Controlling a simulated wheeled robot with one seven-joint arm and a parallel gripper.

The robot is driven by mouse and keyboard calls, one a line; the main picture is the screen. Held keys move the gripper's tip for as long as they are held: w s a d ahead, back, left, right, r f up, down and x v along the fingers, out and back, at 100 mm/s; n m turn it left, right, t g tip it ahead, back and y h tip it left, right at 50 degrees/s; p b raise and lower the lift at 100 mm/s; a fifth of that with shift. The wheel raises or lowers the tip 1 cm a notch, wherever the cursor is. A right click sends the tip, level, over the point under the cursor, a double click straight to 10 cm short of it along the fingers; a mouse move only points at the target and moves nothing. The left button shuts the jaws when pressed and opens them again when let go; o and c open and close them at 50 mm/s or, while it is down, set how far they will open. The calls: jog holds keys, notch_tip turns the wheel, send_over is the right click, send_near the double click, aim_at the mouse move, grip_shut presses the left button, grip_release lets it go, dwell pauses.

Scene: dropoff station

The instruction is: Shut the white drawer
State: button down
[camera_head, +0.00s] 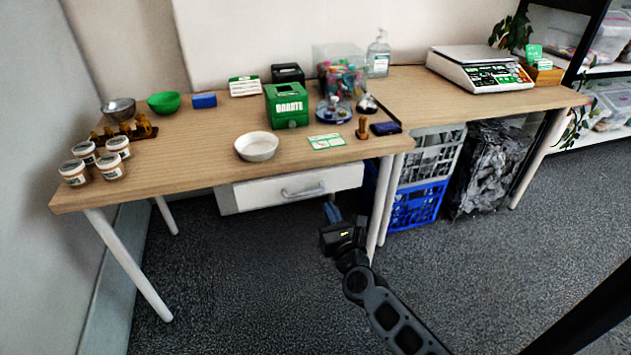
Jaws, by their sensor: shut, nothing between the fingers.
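The white drawer (268,190) hangs under the front edge of the wooden table (190,165), left of the right-hand legs. Its front faces me, with a curved grey handle (303,192) in the middle. Part of its left side shows, and the front seems to stand out a little, but how far it is open is hard to tell. My gripper (331,212) is shut and empty. It appears below and right of the handle, in front of the drawer's lower right part; I cannot see any contact.
A white bowl (257,147), a green donation box (287,105) and several jars (112,166) stand on the table. Blue and grey crates (416,207) stand under the second table at right. Table legs (384,205) flank the drawer. The carpet (240,290) in front is clear.

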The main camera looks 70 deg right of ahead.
aim_at(313, 174)
jog(key=b+x, duration=0.1)
jog(key=x, duration=1.2)
jog(key=shift+w+d, duration=0.25)
